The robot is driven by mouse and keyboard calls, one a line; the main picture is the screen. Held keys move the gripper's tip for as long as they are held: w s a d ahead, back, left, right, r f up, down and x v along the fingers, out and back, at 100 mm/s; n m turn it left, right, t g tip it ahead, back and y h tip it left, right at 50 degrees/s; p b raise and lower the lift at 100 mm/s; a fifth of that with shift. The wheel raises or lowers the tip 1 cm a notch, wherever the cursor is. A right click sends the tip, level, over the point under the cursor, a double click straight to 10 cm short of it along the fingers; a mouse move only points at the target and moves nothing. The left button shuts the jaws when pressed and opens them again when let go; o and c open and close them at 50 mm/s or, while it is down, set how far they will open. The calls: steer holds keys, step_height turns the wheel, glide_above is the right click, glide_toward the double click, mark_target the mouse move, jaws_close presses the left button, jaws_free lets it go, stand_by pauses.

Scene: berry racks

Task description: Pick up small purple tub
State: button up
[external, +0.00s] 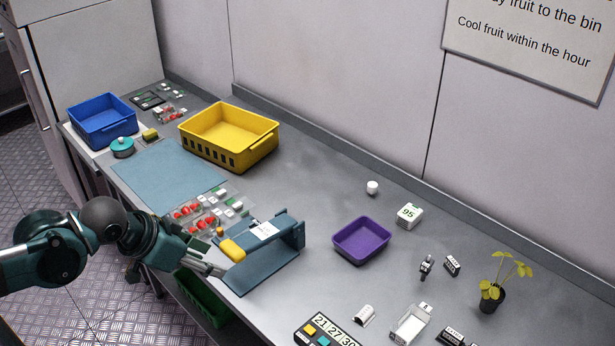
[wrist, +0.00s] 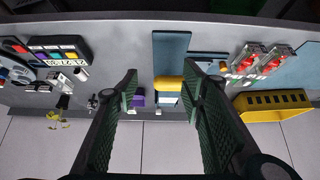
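The small purple tub (external: 361,240) sits upright and empty on the grey counter, right of the blue-grey stand. In the wrist view, a bit of the purple tub (wrist: 138,101) shows beside the left finger, which hides part of it. My gripper (external: 222,270) is at the counter's near edge, left of the stand and well apart from the tub. In the wrist view my gripper (wrist: 161,76) has its two green-padded fingers spread wide with nothing held between them.
The blue-grey stand (external: 285,262), with a yellow roll-like piece (external: 232,249), stands between my gripper and the tub. Berry punnets (external: 200,210) lie behind it. A yellow crate (external: 243,150) is farther back. A white "95" block (external: 410,215) and a plant (external: 492,295) are to the right.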

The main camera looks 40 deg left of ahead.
stand_by(0.3)
steer(key=o, duration=2)
steer(key=shift+c, duration=0.2)
steer(key=shift+w+r, duration=0.1)
